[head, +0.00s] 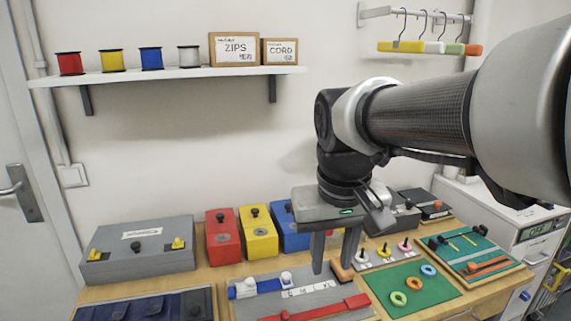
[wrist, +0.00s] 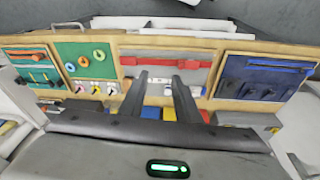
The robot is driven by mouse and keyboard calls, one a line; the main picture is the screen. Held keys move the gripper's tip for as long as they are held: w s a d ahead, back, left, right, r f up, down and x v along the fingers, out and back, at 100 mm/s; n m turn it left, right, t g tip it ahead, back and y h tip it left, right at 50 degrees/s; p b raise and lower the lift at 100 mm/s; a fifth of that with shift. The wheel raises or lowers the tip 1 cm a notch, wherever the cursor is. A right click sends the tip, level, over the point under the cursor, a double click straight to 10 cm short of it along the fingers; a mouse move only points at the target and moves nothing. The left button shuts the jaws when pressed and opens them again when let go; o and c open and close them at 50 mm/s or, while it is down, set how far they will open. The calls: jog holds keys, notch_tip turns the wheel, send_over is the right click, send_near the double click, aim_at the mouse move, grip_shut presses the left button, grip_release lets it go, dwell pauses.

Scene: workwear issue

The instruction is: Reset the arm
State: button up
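My gripper (head: 333,266) hangs from my arm with its fingers pointing down, above the middle of the wooden workbench (head: 205,283). The two fingers stand apart with nothing between them. In the wrist view my gripper (wrist: 160,75) also shows a clear gap, with the grey panel (wrist: 204,75) and its red strap (wrist: 166,61) beyond the tips. In the head view the fingers cover part of the grey panel (head: 320,298) and the area behind it. I cannot tell exactly how high the tips are above the bench.
Red (head: 223,238), yellow (head: 258,234) and blue (head: 285,222) boxes and a grey case (head: 138,250) stand along the back. A green panel with rings (head: 428,297) lies right of my gripper. A shelf (head: 180,74) with spools and a hanger rail (head: 425,15) are on the wall.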

jog(key=s+d+f+m+t, duration=0.2)
jog(key=s+d+t, duration=0.1)
jog(key=s+d, duration=0.5)
notch_tip(320, 180, up, 12)
jog(key=s+a+p, duration=0.1)
jog(key=p, duration=1.1)
jog(key=shift+s+a+r+p, duration=0.15)
jog(key=shift+a+r+p, duration=0.1)
jog(key=shift+a+p, duration=0.05)
